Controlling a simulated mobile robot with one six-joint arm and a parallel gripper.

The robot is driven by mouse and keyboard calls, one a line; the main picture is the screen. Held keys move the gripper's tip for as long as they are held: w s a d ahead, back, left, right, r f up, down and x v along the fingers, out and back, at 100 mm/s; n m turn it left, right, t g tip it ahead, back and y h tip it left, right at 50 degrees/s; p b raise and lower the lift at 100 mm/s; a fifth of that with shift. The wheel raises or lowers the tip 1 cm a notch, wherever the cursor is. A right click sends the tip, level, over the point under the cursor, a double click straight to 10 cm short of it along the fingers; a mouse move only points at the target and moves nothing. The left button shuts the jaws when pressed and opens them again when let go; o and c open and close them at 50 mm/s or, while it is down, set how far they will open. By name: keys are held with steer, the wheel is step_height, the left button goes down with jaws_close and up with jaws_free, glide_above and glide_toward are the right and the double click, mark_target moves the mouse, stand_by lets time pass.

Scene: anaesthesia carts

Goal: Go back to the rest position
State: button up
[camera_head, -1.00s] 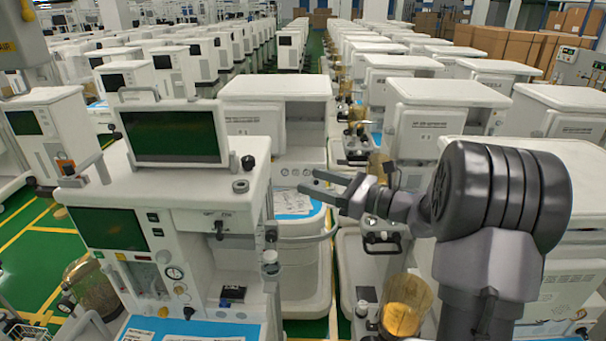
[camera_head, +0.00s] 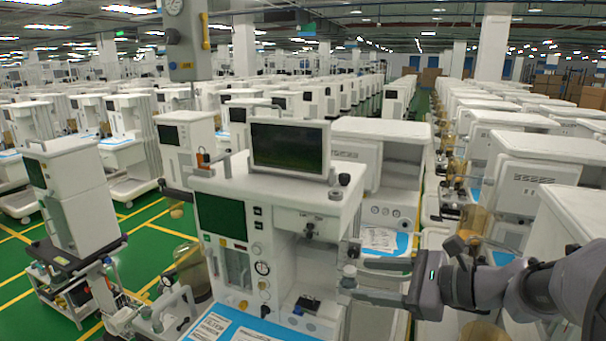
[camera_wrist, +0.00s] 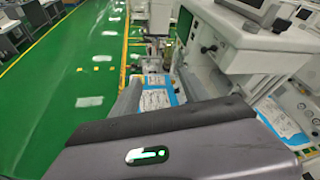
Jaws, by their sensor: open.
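My gripper (camera_head: 347,268) shows in the head view at the lower right of the middle, with its two grey fingers pointing left. The fingers stand apart with nothing between them. They overlap the right side of the nearest anaesthesia cart (camera_head: 336,217) in the picture; whether they touch it I cannot tell. My arm comes in from the right edge. In the wrist view the gripper (camera_wrist: 160,82) is also open and empty, over blue-edged papers (camera_wrist: 155,100) on a cart's surface.
The nearest cart carries a monitor (camera_head: 290,147) on top. Another row of white carts (camera_head: 537,180) stands close behind my arm on the right. A separate cart (camera_head: 78,195) stands at the left. Green floor (camera_head: 150,245) with yellow lines is open between them.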

steer(key=s+a+f+n+g+h+b, duration=0.2)
steer(key=s+a+f+n+h+b, duration=0.15)
steer(key=s+f+n+b, duration=0.35)
steer(key=s+a+f+n+g+h+b, duration=0.25)
steer(key=s+a+f+n+b, duration=0.2)
steer(key=s+f, duration=0.6)
steer(key=s+d+f+n+t+h+b, duration=0.2)
steer(key=s+d+f+n+h+b, duration=0.1)
steer(key=s, duration=0.4)
steer(key=shift+s+d+f+n+h+b, duration=0.35)
steer(key=shift+d+f+n+b, duration=0.4)
steer(key=shift+d+n+b, duration=0.3)
